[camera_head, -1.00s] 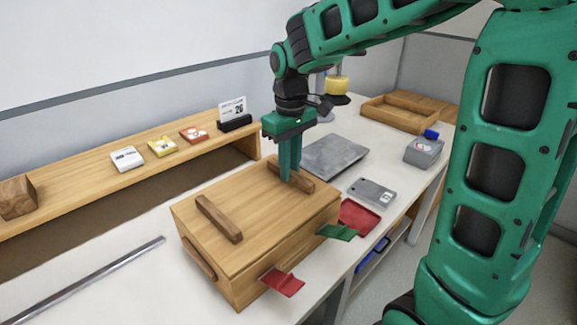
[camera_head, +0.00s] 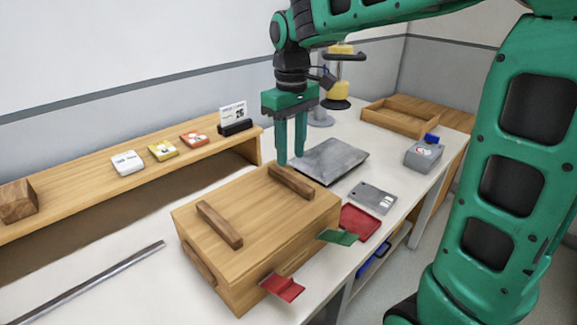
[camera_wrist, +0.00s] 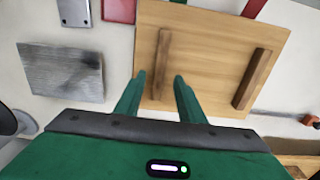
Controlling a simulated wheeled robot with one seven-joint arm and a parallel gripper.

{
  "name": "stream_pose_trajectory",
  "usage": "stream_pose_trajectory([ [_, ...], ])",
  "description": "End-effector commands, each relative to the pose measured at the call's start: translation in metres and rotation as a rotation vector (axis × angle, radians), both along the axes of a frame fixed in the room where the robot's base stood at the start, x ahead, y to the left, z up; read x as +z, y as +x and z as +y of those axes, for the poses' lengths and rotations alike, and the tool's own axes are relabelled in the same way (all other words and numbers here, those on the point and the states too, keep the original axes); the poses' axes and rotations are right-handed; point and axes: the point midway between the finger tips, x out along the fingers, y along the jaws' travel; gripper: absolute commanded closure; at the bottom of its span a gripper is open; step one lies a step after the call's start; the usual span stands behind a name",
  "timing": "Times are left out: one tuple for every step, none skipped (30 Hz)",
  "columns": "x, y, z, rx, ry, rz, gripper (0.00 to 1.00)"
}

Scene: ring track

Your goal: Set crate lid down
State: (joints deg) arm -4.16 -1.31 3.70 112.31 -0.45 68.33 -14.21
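The wooden crate (camera_head: 262,262) stands on the white bench, with its lid (camera_head: 250,211) lying flat on top. The lid has two dark wooden bars, the near-left bar (camera_head: 220,224) and the far-right bar (camera_head: 290,182). My gripper (camera_head: 291,160) is open and empty, pointing down just above and behind the far-right bar. In the wrist view the lid (camera_wrist: 208,60) fills the upper right, and one bar (camera_wrist: 161,64) lies just beyond and between my fingertips (camera_wrist: 160,78), apart from them. Red and green tabs stick out from the crate's front side.
A grey plate (camera_head: 328,160), a grey flat box (camera_head: 372,197) and a red tray (camera_head: 359,222) lie right of the crate. A shelf (camera_head: 100,196) with small boxes runs behind. A metal bar (camera_head: 90,282) lies at left. A wooden tray (camera_head: 398,121) is at the back.

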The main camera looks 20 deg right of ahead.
Motion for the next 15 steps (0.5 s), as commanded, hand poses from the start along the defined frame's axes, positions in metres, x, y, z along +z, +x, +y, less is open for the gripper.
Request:
stream_pose_trajectory([
  [0.011,0.001,0.0,0.0,0.0,-0.003,0.64],
  [0.016,0.001,0.0,0.0,0.0,-0.003,0.64],
  [0.024,0.001,0.0,-0.001,0.0,-0.003,0.64],
  [0.029,0.001,0.0,0.0,0.0,-0.003,0.64],
  [0.033,0.001,0.0,0.0,0.001,-0.002,0.64],
  [0.039,0.001,0.0,0.0,0.0,-0.003,0.64],
  [0.043,0.001,0.0,0.0,0.0,-0.002,0.64],
  [0.046,0.0,0.0,0.0,0.0,-0.001,0.64],
  [0.05,0.001,0.0,0.0,0.001,-0.002,0.64],
  [0.052,0.001,0.0,0.0,0.001,-0.002,0.64],
  [0.054,0.0,0.0,0.0,0.0,-0.001,0.64],
  [0.056,0.0,0.0,0.0,0.0,0.0,0.64],
  [0.057,0.0,0.0,0.0,0.0,0.001,0.64],
  [0.058,0.0,0.0,0.0,0.0,0.001,0.64],
  [0.059,0.0,0.0,0.0,0.0,0.0,0.64],
])
